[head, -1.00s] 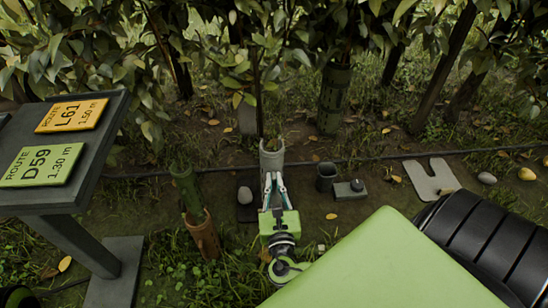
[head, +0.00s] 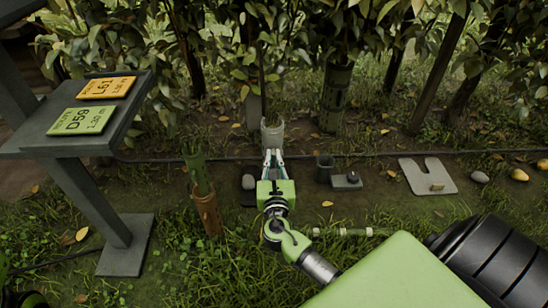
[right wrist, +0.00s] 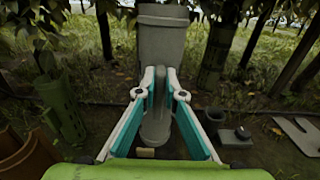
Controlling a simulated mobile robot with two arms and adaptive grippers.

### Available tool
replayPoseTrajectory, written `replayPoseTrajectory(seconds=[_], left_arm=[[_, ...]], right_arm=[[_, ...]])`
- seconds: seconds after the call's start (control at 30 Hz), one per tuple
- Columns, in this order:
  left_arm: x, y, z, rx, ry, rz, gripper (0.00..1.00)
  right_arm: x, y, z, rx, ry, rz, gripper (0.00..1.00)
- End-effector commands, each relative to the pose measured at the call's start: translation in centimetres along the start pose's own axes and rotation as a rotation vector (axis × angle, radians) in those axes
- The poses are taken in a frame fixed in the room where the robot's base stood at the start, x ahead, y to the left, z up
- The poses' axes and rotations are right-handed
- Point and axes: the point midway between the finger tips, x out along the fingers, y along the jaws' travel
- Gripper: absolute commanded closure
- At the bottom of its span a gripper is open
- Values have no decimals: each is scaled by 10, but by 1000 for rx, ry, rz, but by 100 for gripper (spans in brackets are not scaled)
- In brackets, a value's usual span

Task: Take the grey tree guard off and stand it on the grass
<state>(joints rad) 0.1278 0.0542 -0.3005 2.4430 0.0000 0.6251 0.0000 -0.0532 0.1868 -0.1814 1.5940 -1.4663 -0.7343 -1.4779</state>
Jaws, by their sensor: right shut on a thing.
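The grey tree guard (head: 272,137) is an upright, open-topped tube in the middle of the head view, in front of a thin dark stem. It also fills the upper middle of the right wrist view (right wrist: 162,45). My right gripper (head: 272,155) is shut on the guard, with its white and teal fingers (right wrist: 160,78) pressed on it from the near side. The fingers partly hide the guard's lower part, and I cannot tell whether its foot touches the ground. My left gripper is not in view.
A sign stand (head: 70,150) stands left. A brown tube (head: 208,213) holds a green one (head: 195,172). Right of the guard are a dark cup (head: 325,170), a grey pad (head: 346,183) and a slotted plate (head: 428,180). A hose crosses behind; front-left grass (head: 175,265) is fairly clear.

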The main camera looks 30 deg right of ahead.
Motion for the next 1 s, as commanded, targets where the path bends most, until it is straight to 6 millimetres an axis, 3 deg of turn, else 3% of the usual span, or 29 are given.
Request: replayPoseTrajectory(seconds=[1.0], left_arm=[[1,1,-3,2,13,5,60]], right_arm=[[-72,0,2,1,1,0,100]])
